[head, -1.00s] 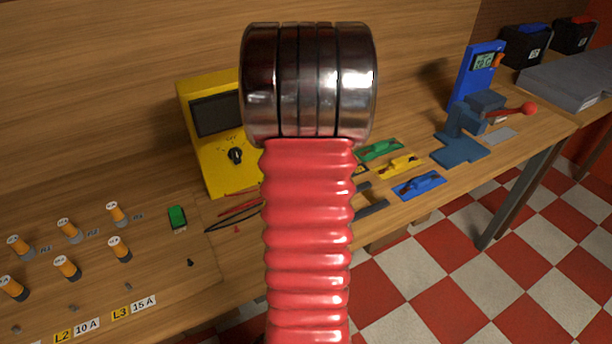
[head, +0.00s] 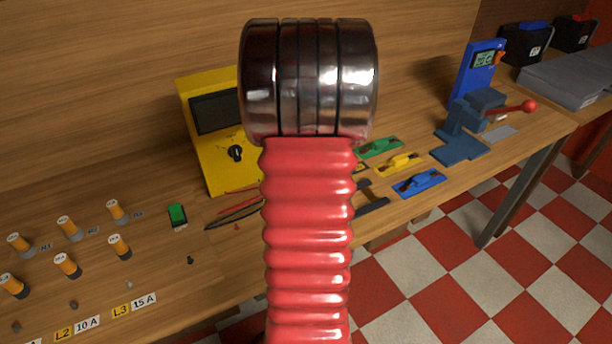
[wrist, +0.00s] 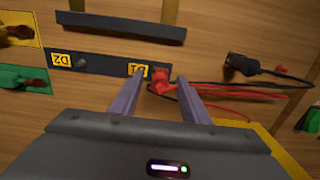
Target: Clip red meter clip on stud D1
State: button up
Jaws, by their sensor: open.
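The red meter clip (wrist: 160,79) shows in the wrist view at the right end of a dark rail, beside the label D1 (wrist: 138,71). The clip covers the spot just right of that label. I see no separate stud D1, and I cannot tell how firmly the clip sits there. My gripper (wrist: 158,76) is open, with one finger on each side of the clip and gaps between. Red leads (wrist: 240,90) run right from the clip. In the head view my arm hides the gripper and clip; the yellow meter (head: 210,150) stands left of it.
A black clip (wrist: 238,65) lies right of the red one. The rail also carries label D2 (wrist: 61,61) and its stud (wrist: 81,62). A dark bar (wrist: 120,27) lies beyond. Yellow (head: 400,163), green (head: 380,147) and blue (head: 419,184) plates lie right of my arm.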

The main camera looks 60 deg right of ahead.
notch_tip(320, 180, up, 13)
dwell(0.4)
jog(key=shift+f, duration=0.1)
dwell(0.3)
jog(key=w+a+r+n+t, duration=0.1)
jog(key=w+a, duration=0.2)
jog(key=a, duration=0.5)
jog(key=w+a+r+n+h, duration=0.1)
jog(key=w+a, duration=0.2)
jog(key=a, duration=0.4)
jog(key=w+a+r+n+t, duration=0.1)
jog(key=w+a, duration=0.3)
jog(key=a, duration=0.4)
jog(key=s+a+f+n+t, duration=0.1)
jog(key=s+a+n, duration=0.1)
jog(key=a, duration=0.8)
jog(key=s+a+f+n+t+y, duration=0.1)
jog(key=s+a+f+t, duration=0.1)
jog(key=a, duration=0.9)
jog(key=shift+s+a+n+t, duration=0.3)
jog(key=shift+s+n, duration=0.1)
jog(key=shift+s, duration=0.35)
jog(key=shift+c, duration=0.7)
